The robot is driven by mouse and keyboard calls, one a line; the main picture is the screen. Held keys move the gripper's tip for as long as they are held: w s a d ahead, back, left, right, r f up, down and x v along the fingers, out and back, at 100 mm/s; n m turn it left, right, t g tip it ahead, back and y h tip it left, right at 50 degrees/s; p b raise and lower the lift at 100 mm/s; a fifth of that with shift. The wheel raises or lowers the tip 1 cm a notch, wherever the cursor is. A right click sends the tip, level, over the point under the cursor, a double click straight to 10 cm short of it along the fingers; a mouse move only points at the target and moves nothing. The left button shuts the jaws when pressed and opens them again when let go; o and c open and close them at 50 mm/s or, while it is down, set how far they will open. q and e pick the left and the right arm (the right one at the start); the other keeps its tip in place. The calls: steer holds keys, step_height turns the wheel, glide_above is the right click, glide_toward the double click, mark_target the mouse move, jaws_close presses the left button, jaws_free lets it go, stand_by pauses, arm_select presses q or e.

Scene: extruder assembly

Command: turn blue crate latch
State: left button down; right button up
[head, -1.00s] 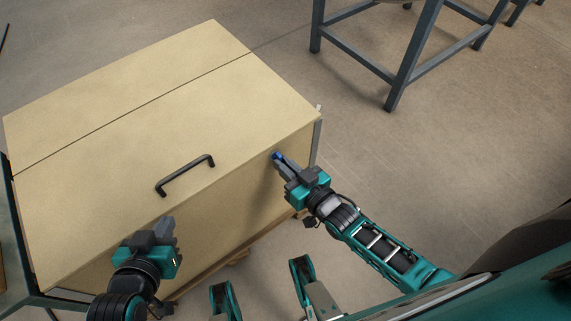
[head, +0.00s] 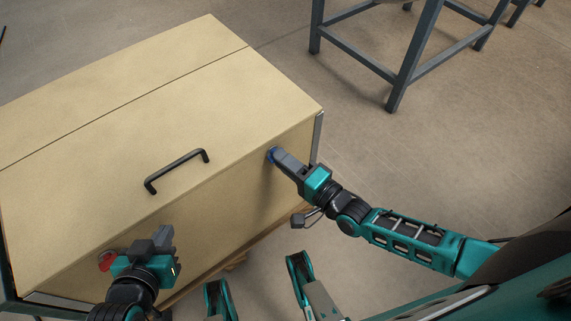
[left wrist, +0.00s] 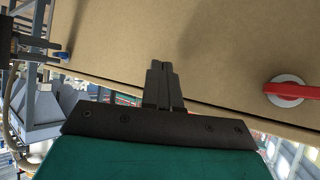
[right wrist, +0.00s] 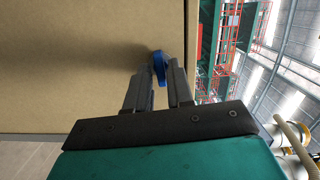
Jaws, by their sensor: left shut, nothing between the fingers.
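The blue crate latch (head: 272,155) is on the front face of the wooden crate (head: 240,95), near its right end. My right gripper (head: 281,158) is at the latch. In the right wrist view, the blue latch (right wrist: 160,66) lies between my two right fingertips (right wrist: 159,72), which stand apart; whether they press on it is unclear. My left gripper (head: 165,236) is shut and empty, in front of the crate's left part. The left wrist view shows its fingers (left wrist: 158,68) together.
A red latch (head: 105,260) is at the crate's left front, close to my left gripper; it also shows in the left wrist view (left wrist: 290,91). A black handle (head: 176,170) is on the lid. A metal-framed table (head: 402,75) stands behind right. Floor is open at right.

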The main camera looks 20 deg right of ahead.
steer(key=shift+o, duration=1.2)
steer(key=shift+s, duration=0.1)
steer(key=v, duration=0.2)
steer(key=p+v, duration=0.1)
steer(key=v, duration=0.2)
steer(key=shift+s+a+p, duration=0.15)
steer(key=shift+s+p, duration=0.25)
steer(key=shift+s, duration=0.15)
steer(key=p+v, duration=0.1)
steer(key=v, duration=1.2)
steer(key=shift+p, duration=0.35)
